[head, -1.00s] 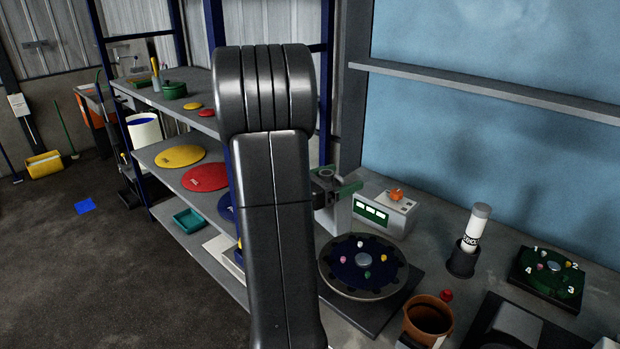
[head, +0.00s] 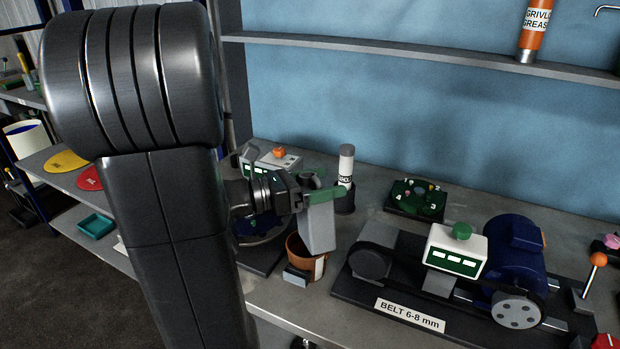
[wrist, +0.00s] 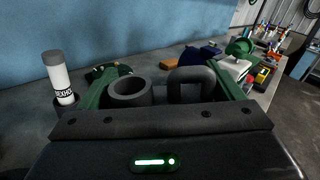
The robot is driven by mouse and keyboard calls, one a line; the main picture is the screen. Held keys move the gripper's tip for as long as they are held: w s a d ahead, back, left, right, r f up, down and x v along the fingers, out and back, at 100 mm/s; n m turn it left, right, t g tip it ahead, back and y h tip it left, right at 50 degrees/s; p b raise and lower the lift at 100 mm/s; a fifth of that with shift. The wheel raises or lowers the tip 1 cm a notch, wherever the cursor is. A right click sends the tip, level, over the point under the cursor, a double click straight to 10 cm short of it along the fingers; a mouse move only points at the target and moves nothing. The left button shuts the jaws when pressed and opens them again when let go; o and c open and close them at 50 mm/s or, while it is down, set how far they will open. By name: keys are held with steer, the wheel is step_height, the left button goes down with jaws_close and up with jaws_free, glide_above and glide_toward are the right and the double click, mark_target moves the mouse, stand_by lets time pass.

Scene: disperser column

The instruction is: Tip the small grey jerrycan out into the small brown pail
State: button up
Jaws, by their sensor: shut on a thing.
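The small grey jerrycan (head: 320,228) hangs in my gripper (head: 318,190), whose green fingers are shut on its top. It looks close to upright. In the wrist view its round dark mouth (wrist: 128,92) and loop handle (wrist: 192,85) show between the green fingers (wrist: 165,85). The small brown pail (head: 299,259) stands on the bench, just left of and below the jerrycan in the head view. The jerrycan's lower end overlaps the pail's right rim in the picture; I cannot tell whether it is over the pail or nearer me. The pail's inside is mostly hidden.
A belt machine (head: 410,300) with a blue motor (head: 513,255) fills the bench to the right. Behind are a white-topped tube in a dark holder (head: 345,178), a green numbered plate (head: 417,198) and a white box (head: 275,160). A shelf (head: 400,53) runs along the wall.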

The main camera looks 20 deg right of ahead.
steer(key=shift+w+n+p, duration=0.1)
steer(key=shift+n+p, duration=0.25)
steer(key=shift+n, duration=0.05)
steer(key=shift+f+n+p, duration=0.25)
steer(key=shift+n+p, duration=1)
steer(key=shift+n, duration=0.15)
steer(key=shift+w+f+n+p, duration=0.15)
steer(key=shift+f+n+p, duration=0.3)
steer(key=shift+f+n, duration=1.1)
steer(key=shift+w+f+n+p, duration=0.1)
steer(key=shift+f+n+p, duration=0.3)
steer(key=shift+f+n, duration=1.1)
steer(key=shift+w+f+n+p, duration=0.25)
steer(key=shift+f+n+p, duration=0.8)
steer(key=shift+n, duration=0.5)
steer(key=shift+w+f+n+p, duration=0.2)
steer(key=shift+f+n+p, duration=0.85)
steer(key=shift+n, duration=0.45)
steer(key=shift+w+n, duration=0.1)
steer(key=shift+n, duration=0.2)
steer(key=shift+w+n, duration=0.2)
steer(key=shift+n, duration=0.7)
steer(key=shift+d, duration=0.1)
